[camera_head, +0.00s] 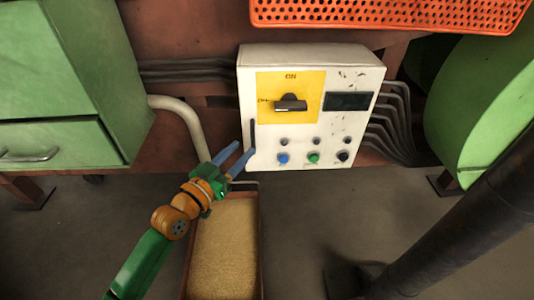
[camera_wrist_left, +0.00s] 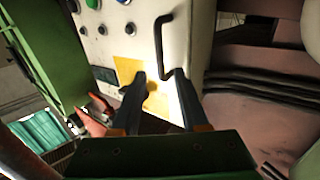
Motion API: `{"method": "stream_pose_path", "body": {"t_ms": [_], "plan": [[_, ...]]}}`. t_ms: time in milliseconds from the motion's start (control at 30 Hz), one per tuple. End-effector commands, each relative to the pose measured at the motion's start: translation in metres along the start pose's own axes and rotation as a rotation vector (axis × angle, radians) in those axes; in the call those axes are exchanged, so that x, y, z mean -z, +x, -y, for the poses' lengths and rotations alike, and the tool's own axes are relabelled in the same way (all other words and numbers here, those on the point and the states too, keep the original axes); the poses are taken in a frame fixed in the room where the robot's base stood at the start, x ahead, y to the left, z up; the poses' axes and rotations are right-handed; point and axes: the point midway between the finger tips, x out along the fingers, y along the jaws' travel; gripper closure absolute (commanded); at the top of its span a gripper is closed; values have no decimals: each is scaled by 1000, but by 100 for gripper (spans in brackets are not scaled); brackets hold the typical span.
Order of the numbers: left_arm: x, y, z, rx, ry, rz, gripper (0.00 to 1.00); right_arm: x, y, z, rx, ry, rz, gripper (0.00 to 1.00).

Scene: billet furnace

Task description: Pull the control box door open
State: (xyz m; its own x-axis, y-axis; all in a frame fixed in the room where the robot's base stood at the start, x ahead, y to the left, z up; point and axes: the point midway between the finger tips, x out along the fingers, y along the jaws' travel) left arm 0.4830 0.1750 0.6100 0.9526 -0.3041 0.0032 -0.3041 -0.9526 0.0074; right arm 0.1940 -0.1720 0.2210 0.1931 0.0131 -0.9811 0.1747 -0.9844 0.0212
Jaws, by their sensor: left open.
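The control box (camera_head: 350,128) is a white, worn box with a yellow panel, a black rotary switch (camera_head: 290,104), a dark display and rows of buttons. Its door looks shut. A thin black bar handle (camera_head: 252,136) runs upright along the door's left edge, and it also shows in the left wrist view (camera_wrist_left: 159,45). My left gripper (camera_head: 237,158) is open and empty, just left of and below the handle. In the left wrist view the handle's near end appears between the fingertips (camera_wrist_left: 160,82); I cannot tell if they touch it. My right gripper is out of view.
A tan-filled open box (camera_head: 225,245) stands on the floor below my left arm. A green cabinet (camera_head: 75,90) is at the left, with a pale pipe (camera_head: 185,118) beside it. An orange perforated tray (camera_head: 385,14) overhangs the top. Cables and a green drum (camera_head: 490,95) are at the right.

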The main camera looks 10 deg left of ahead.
Motion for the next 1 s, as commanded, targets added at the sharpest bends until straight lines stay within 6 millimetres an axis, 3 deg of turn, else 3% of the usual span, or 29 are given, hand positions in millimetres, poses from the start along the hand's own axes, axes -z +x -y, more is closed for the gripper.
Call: {"method": "stream_pose_path", "body": {"t_ms": [100, 233, 567, 600, 767, 1000], "plan": [[0, 24, 0, 2, -2, -4, 56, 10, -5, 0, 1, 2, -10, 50], [-1, 41, 0, 2, -2, 0, 56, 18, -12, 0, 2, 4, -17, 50], [0, 49, 0, 2, -1, 3, 56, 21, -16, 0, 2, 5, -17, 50], [0, 49, 0, 2, -1, 3, 58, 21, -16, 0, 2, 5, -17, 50], [0, 49, 0, 2, -1, 3, 100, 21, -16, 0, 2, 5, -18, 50], [0, 48, 0, 2, -1, 3, 100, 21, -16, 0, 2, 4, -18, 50]]}}
